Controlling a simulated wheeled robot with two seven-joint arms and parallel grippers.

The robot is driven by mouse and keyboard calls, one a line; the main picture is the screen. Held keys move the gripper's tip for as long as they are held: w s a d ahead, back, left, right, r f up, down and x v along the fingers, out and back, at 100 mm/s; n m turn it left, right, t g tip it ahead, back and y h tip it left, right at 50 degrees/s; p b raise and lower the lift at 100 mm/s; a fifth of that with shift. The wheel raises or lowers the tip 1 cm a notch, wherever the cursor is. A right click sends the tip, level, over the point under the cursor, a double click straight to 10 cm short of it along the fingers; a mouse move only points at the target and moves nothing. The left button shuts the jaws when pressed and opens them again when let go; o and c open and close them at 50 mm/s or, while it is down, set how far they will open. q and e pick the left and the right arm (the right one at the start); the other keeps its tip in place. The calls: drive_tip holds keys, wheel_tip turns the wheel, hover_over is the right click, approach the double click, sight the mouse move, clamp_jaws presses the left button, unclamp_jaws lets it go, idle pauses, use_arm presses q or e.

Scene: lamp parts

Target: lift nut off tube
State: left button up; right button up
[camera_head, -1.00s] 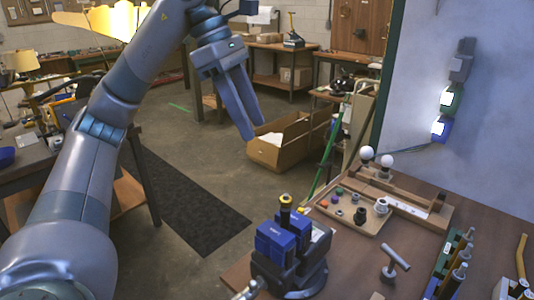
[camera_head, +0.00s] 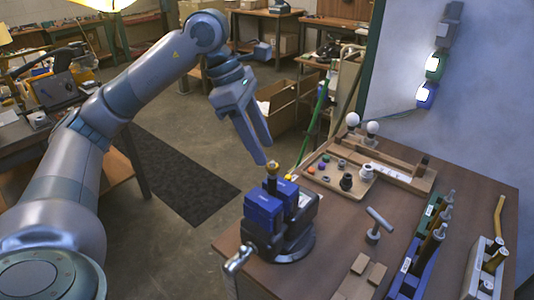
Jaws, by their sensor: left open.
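A dark tube (camera_head: 271,185) stands upright in the blue jaws of a bench vise (camera_head: 264,213) near the table's left edge. A brass-yellow nut (camera_head: 272,167) sits at the top of the tube. My left gripper (camera_head: 263,154) points down just above and slightly left of the nut in the picture, with its two fingers apart and nothing between them. One finger overlaps the nut's surroundings in the view, and I cannot tell whether it touches. My right gripper is not in view.
A wooden tray (camera_head: 335,176) with small parts lies behind the vise, with two white bulbs (camera_head: 352,119) near it. A T-handled tool (camera_head: 378,222) stands right of the vise. Racks of tools (camera_head: 427,245) stand at the right. A cardboard box (camera_head: 285,105) sits on the floor behind.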

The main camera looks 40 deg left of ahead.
sight(270, 163)
use_arm(q)
drive_tip(key=x, duration=0.3)
drive_tip(key=shift+d+f, duration=0.1)
drive_tip(key=shift+f, duration=0.2)
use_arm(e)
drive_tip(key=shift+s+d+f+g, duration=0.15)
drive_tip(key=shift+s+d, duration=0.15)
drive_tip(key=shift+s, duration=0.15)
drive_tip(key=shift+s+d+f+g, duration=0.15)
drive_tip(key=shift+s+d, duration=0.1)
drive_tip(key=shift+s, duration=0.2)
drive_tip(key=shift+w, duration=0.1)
use_arm(q)
clamp_jaws()
drive_tip(key=c, duration=0.9)
unclamp_jaws()
clamp_jaws()
drive_tip(key=shift+p, duration=0.35)
drive_tip(key=shift+r, duration=0.25)
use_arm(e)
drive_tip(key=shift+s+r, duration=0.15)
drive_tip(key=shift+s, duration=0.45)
